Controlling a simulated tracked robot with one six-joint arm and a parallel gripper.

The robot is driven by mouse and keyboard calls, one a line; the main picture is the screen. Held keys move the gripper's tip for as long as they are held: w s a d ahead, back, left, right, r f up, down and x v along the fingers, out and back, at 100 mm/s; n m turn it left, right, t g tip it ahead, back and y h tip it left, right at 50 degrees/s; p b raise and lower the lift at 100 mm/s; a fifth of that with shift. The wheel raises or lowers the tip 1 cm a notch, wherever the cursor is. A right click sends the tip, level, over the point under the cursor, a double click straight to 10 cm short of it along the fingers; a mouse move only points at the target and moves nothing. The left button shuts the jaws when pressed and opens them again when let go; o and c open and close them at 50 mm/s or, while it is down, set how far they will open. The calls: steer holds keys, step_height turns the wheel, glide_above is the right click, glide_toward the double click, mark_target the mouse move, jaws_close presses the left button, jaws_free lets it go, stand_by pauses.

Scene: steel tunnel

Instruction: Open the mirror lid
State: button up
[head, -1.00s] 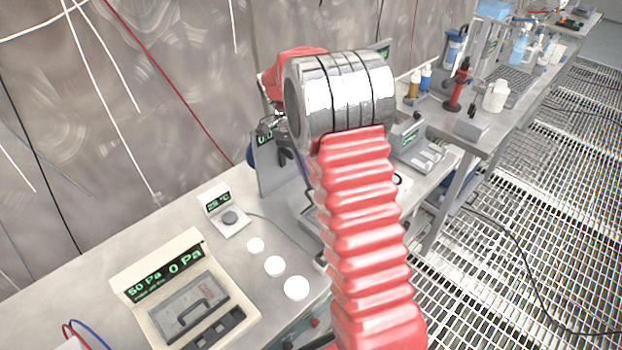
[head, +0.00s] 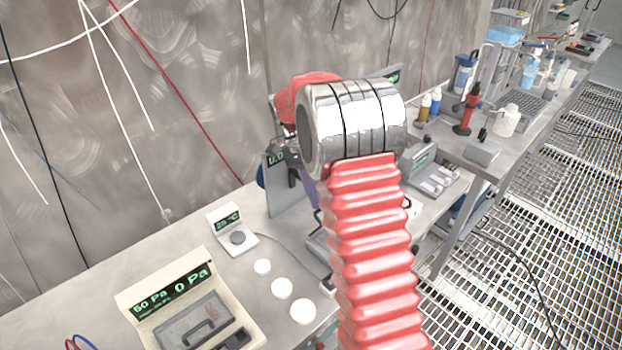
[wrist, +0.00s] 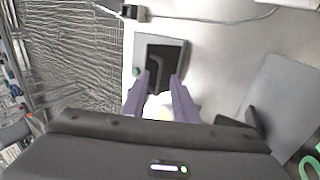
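My gripper (wrist: 159,75) shows in the wrist view with its two purple fingers apart. In the wrist view, a small grey square unit (wrist: 178,46) with a dark recessed face lies beyond the fingertips. A dark bar-like shape crosses that face, and a small green spot is at its left side. I cannot tell whether this is the mirror lid. A white thing (wrist: 158,106) shows low between the fingers; I cannot tell if it is touched. In the head view, my red arm hides most of the gripper and the bench under it.
On the bench in the head view are a pressure box (head: 190,305) with a handled lid, a temperature display (head: 232,230), and white discs (head: 281,288). An upright panel (head: 286,185) stands close left of my arm. Bottles crowd the far bench; grated floor is right.

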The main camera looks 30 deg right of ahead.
steer(key=v, duration=1.3)
steer(key=shift+a, duration=0.1)
steer(key=shift+c, duration=0.2)
steer(key=shift+r, duration=0.1)
steer(key=shift+c, duration=0.9)
steer(key=shift+s+a+r+n, duration=0.25)
steer(key=shift+r+n, duration=0.05)
steer(key=shift+r, duration=0.15)
steer(key=shift+c, duration=1.4)
steer(key=s+a+r+n+t, duration=0.1)
steer(key=s, duration=0.1)
steer(key=s+a+r+n+t, duration=0.1)
steer(key=r, duration=0.1)
steer(key=s+a+r+n+t, duration=0.1)
steer(key=s, duration=0.1)
steer(key=shift+s+a+r+n, duration=0.35)
steer(key=shift+a+r+n, duration=0.05)
jaws_close()
steer(key=s+a+f+n+t, duration=0.1)
steer(key=s+a+n+t, duration=0.1)
steer(key=s, duration=0.5)
steer(key=s+a+f+n+t+y, duration=0.1)
steer(key=s+a+n+t, duration=0.2)
steer(key=s, duration=0.4)
steer(key=s+a+f+n+t, duration=0.2)
steer(key=s+a+n, duration=0.2)
steer(key=s, duration=0.3)
steer(key=shift+s+n+t, duration=0.3)
steer(key=shift+n+t, duration=0.1)
steer(key=shift+n, duration=0.4)
